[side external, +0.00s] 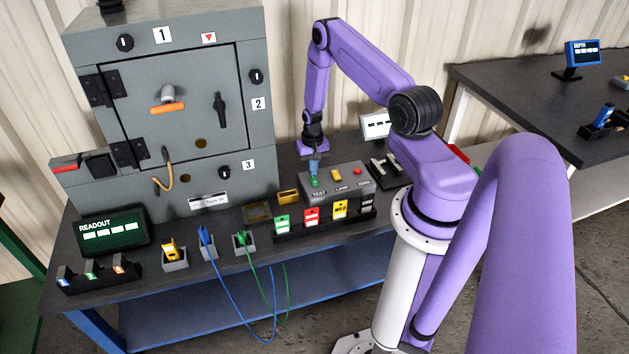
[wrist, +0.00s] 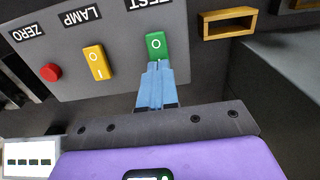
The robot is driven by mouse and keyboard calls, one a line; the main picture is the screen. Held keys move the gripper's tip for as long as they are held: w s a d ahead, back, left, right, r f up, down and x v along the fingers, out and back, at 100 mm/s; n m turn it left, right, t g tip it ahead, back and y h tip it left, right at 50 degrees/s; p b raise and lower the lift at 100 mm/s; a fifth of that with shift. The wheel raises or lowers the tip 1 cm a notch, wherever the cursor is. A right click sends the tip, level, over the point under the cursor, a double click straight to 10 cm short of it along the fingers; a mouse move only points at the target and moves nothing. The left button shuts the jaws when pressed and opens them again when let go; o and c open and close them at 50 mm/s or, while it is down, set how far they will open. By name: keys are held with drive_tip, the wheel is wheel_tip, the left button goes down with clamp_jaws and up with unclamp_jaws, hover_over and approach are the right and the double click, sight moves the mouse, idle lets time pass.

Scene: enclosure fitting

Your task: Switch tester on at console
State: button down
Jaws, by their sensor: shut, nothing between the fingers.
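The grey console (side external: 352,190) stands on the bench, with labels TEST, LAMP and ZERO. The green TEST rocker switch (wrist: 156,43) shows an O mark in the wrist view; its other end is hidden behind my fingertips. The switch also shows in the side view (side external: 315,182). My gripper (side external: 314,172) is shut and empty, pointing down at the TEST switch. In the wrist view its blue fingers (wrist: 155,68) overlap the near end of the switch. I cannot tell whether they touch it.
The yellow LAMP rocker (wrist: 94,61) and red ZERO button (wrist: 51,73) sit beside the TEST switch. Coloured tags (side external: 311,216) stand in front of the console. A grey cabinet (side external: 235,145) is at left, with a READOUT display (side external: 112,236) before it. A yellow-brown open block (wrist: 228,22) lies close by.

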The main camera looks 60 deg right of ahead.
drive_tip(key=shift+f, duration=0.55)
idle(0.4)
drive_tip(key=shift+r, duration=3.5)
